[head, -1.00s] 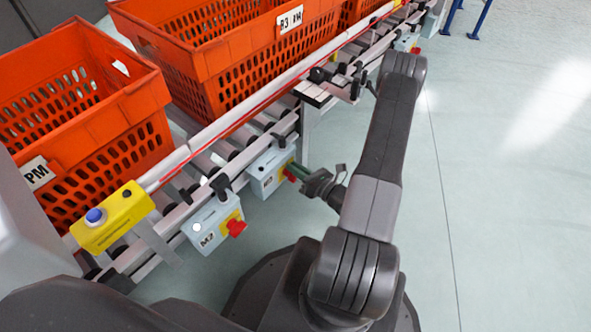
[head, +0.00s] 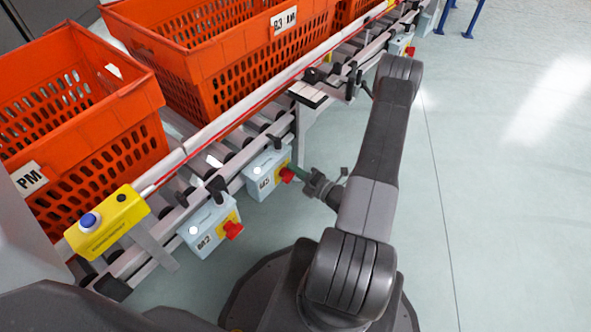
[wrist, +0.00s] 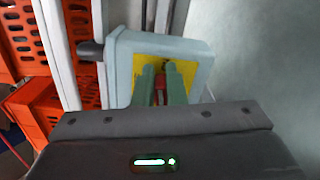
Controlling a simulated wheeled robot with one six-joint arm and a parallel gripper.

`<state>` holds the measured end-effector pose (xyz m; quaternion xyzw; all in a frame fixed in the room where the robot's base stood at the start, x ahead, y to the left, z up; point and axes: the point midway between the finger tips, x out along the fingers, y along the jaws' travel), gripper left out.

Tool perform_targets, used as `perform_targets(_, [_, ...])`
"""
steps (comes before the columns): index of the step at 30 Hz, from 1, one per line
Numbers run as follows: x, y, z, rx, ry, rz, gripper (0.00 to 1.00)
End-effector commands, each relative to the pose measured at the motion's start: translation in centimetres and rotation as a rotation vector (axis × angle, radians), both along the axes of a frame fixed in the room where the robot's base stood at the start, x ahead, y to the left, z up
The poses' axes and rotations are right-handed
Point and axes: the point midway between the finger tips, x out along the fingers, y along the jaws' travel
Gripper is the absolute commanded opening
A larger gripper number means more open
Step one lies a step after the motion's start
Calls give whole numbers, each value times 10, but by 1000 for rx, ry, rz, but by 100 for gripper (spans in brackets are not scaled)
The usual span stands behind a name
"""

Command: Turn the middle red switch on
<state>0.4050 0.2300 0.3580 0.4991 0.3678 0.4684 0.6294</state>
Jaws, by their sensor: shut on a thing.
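The middle red switch (head: 287,175) sits on a yellow plate on the side of a grey box (head: 264,173) marked M3 or similar, under the conveyor rail. My gripper (head: 301,172) reaches it from the right. In the wrist view, the green fingers (wrist: 164,84) are closed on the red switch (wrist: 165,66), in front of the yellow plate (wrist: 190,72). Only a little red shows between the fingers, so the switch's turn angle cannot be told.
Another grey box (head: 208,228) with a red switch (head: 233,230) hangs nearer, to the left. A yellow box with a blue button (head: 90,220) is at the lower left. Orange totes (head: 85,120) stand on the conveyor.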

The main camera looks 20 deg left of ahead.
Motion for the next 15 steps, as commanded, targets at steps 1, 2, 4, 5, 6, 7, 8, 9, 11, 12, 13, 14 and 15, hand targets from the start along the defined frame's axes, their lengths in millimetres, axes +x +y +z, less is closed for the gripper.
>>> perform_targets(1, [-8,1,-6,1,48,17,0])
perform_targets(2, [-8,1,-6,7,68,17,0])
perform_targets(4, [-8,1,-7,19,110,17,0])
perform_targets(5, [-8,1,-7,24,127,17,0])
perform_targets(6, [-8,1,-8,30,147,17,0])
perform_targets(7, [-8,1,-8,33,160,17,0])
perform_targets(8, [-8,1,-8,37,174,17,0])
perform_targets(9, [-8,1,-8,41,188,17,0])
perform_targets(11, [-8,1,-9,47,208,17,0])
perform_targets(12, [-8,1,-9,51,219,17,0])
perform_targets(13, [-8,1,-9,53,225,17,0])
perform_targets(14, [-8,1,-9,55,232,17,0])
perform_targets(15, [-8,1,-9,57,239,17,0])
